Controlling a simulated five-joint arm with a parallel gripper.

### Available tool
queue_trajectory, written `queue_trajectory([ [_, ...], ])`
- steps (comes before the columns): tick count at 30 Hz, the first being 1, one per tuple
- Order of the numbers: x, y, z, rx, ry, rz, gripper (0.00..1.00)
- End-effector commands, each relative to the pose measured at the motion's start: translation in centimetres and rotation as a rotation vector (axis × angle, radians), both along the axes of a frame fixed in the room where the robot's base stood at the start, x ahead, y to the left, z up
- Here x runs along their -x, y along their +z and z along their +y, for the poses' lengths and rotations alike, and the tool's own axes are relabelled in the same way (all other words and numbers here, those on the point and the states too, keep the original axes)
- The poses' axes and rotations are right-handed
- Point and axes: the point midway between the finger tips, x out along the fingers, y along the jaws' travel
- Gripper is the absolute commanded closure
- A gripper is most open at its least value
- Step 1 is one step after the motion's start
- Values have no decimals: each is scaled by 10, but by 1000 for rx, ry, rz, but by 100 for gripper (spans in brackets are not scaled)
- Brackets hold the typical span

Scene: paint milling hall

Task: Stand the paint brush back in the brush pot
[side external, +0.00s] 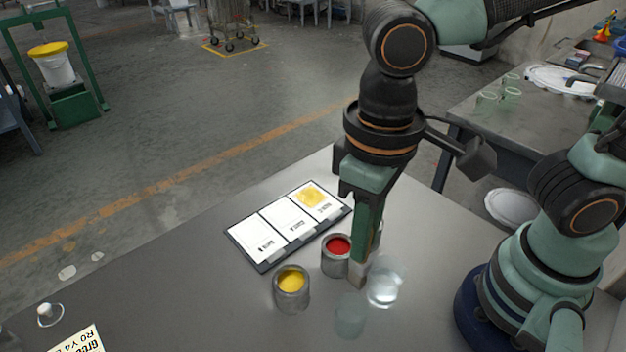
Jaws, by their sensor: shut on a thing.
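My gripper (358,274) points down over the table, shut, with its tips beside the red paint can and the clear glass vessels. What it holds is mostly hidden by the fingers; I take it to be the paint brush, whose shape I cannot make out. A clear glass vessel (385,287) stands just right of the tips, partly behind them. A second, greenish glass vessel (350,318) stands in front. No brush shows in either, and I cannot tell which is the brush pot. An open can of red paint (337,246) and one of yellow paint (291,286) stand to the left.
A dark board with white cards (285,227) lies behind the cans, yellow paint on its right card. A small white knobbed item (47,313) and a lettered card (80,342) lie at the left. A side bench (500,118) holds glasses.

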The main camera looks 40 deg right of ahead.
Motion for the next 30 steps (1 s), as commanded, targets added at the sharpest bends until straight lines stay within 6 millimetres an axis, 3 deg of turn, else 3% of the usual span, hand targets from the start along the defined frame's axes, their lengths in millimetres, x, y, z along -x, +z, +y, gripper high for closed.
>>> queue_trajectory([
  [30, 0, -74, -1, 3, -1, 2, 100],
])
